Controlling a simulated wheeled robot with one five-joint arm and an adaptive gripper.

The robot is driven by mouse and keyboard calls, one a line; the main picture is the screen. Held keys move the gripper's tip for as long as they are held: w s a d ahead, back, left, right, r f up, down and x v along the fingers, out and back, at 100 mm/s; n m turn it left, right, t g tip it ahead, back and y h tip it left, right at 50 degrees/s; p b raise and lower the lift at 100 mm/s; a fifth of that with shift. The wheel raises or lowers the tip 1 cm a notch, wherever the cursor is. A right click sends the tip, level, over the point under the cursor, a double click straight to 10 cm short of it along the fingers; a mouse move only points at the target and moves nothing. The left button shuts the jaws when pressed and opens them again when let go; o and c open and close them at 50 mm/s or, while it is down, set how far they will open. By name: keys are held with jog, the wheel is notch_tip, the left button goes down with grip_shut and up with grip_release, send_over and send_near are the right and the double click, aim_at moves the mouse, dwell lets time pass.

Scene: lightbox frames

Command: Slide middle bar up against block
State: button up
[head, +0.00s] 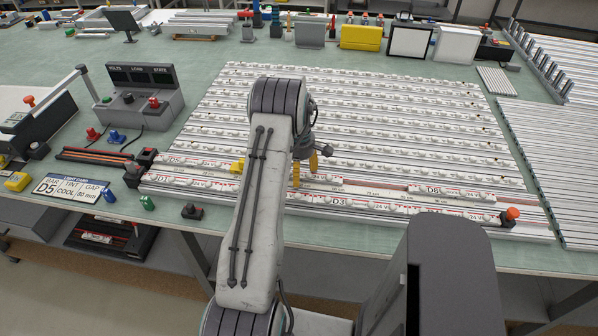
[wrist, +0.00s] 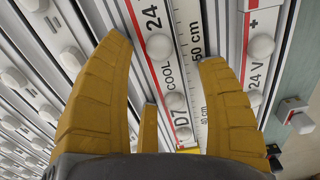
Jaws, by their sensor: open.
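My gripper (head: 304,174) is open above the front rows of the light frame. In the wrist view its yellow fingers (wrist: 165,75) spread to either side of a white bar marked D7 and COOL (wrist: 168,72). I cannot tell whether they touch it. In the head view part of a bar in that row shows right of the fingers (head: 330,180). A small yellow block (head: 238,166) sits left of my gripper, partly beside my arm. A bar marked D5 (head: 190,162) lies left of the block, and a bar marked D8 (head: 450,191) lies to the right, beyond a gap.
A front row holds bars marked D1 (head: 180,181) and D3 (head: 350,203). A red-knobbed clamp (head: 511,215) stands at the front right. A card reading D5, COOL, GAP 80 mm (head: 72,188) and a control box (head: 140,98) are at left. A scale runs beside the D7 bar (wrist: 194,70).

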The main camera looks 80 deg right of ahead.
notch_tip(320, 180, up, 12)
dwell(0.6)
jog(key=shift+f, duration=0.1)
dwell(0.7)
